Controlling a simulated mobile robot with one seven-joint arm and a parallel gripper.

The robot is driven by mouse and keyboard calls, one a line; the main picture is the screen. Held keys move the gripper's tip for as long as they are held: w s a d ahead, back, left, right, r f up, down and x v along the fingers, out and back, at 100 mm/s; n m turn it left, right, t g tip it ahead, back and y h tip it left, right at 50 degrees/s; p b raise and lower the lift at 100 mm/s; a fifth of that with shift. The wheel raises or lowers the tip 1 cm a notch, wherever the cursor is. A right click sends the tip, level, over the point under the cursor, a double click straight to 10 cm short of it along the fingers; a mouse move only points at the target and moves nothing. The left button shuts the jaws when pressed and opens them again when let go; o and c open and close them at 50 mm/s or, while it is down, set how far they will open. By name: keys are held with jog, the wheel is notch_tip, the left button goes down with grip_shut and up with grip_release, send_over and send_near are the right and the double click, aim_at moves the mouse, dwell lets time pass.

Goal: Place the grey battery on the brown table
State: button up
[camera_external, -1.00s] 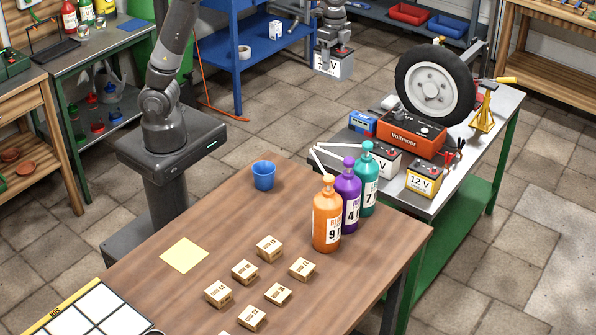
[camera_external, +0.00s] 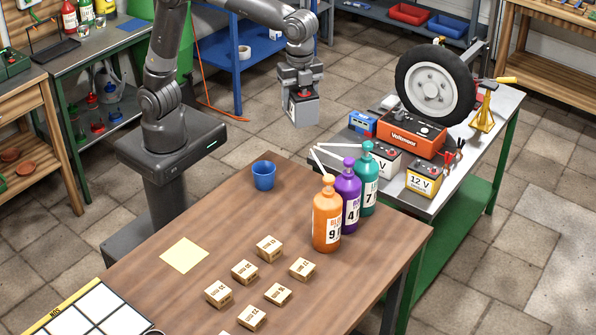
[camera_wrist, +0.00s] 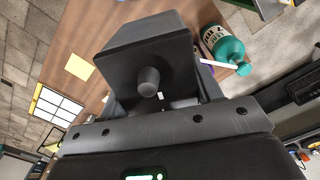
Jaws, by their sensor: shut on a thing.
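My gripper (camera_external: 300,88) is shut on the grey battery (camera_external: 300,110) and holds it in the air, beyond the far edge of the brown table (camera_external: 190,220). The battery looks upright, with a dark top. In the wrist view the battery (camera_wrist: 150,60) fills the middle, with a dark round terminal facing the camera. The brown table also shows behind it in the wrist view (camera_wrist: 95,30). The gripper's fingertips are mostly hidden by the battery.
On the brown table stand a blue cup (camera_external: 263,176), orange (camera_external: 327,220), purple (camera_external: 348,200) and teal (camera_external: 367,185) bottles, several small boxes (camera_external: 244,271) and a yellow sheet (camera_external: 184,255). The table's far left part is clear. A metal bench (camera_external: 460,150) holds other batteries.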

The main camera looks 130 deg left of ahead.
jog(key=s+d+m, duration=0.3)
jog(key=d, duration=0.9)
jog(key=s+d+m, duration=0.2)
jog(key=d+m, duration=0.1)
jog(key=d, duration=0.9)
jog(key=s+d+m, duration=0.6)
jog(key=s+d, duration=0.8)
jog(key=d, duration=0.3)
notch_tip(320, 180, down, 18)
jog(key=shift+w+a+f, duration=1)
jog(key=shift+w+f, duration=0.7)
jog(key=shift+f, duration=0.15)
jog(key=shift+w+a+f, duration=0.95)
jog(key=shift+w+f, duration=0.8)
jog(key=shift+f, duration=0.05)
jog(key=shift+w+a+f, duration=1)
jog(key=shift+w+f, duration=0.7)
jog(key=shift+f, duration=0.15)
jog(key=o, duration=1.8)
jog(key=shift+f, duration=0.15)
jog(key=shift+c, duration=0.2)
